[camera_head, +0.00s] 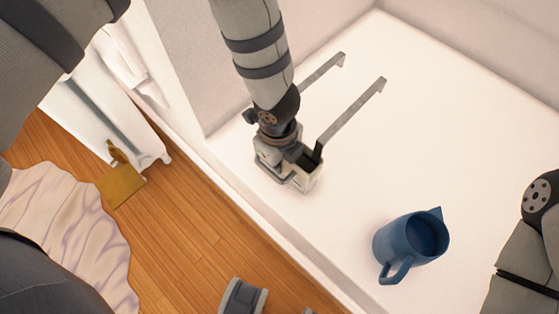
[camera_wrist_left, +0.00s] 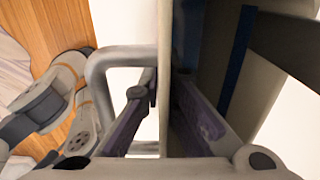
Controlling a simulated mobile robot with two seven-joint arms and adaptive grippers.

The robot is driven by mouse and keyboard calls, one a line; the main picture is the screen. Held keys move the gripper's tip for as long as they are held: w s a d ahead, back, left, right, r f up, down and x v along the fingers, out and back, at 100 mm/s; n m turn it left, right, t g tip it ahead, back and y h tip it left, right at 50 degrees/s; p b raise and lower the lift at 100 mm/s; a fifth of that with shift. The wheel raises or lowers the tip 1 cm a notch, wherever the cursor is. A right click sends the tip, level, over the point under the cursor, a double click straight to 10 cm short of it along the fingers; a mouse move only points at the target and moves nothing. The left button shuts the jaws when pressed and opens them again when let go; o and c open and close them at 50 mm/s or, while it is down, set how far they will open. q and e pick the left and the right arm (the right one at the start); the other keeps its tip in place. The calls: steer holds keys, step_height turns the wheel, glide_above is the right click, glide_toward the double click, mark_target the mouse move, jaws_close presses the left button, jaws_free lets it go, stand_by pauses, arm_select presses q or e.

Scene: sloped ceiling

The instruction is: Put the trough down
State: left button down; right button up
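The trough (camera_head: 311,178) is a small pale box with a dark inside and two long grey straps with bent ends reaching up and right. It is at the centre of the head view, partly hidden by my left gripper (camera_head: 293,163). In the left wrist view, the trough's thin wall (camera_wrist_left: 165,60) stands between the two fingers of my left gripper (camera_wrist_left: 165,118), which are closed on it. The trough is over the white surface (camera_head: 440,130); whether it touches the surface I cannot tell. My right gripper is out of view; only part of the right arm shows.
A blue pitcher (camera_head: 404,240) stands on the white surface, right of and nearer than the trough. White walls rise behind. The wooden floor (camera_head: 190,225) lies beyond the surface's left edge.

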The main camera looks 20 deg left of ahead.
arm_select(q)
steer(key=c, duration=1.8)
jaws_free()
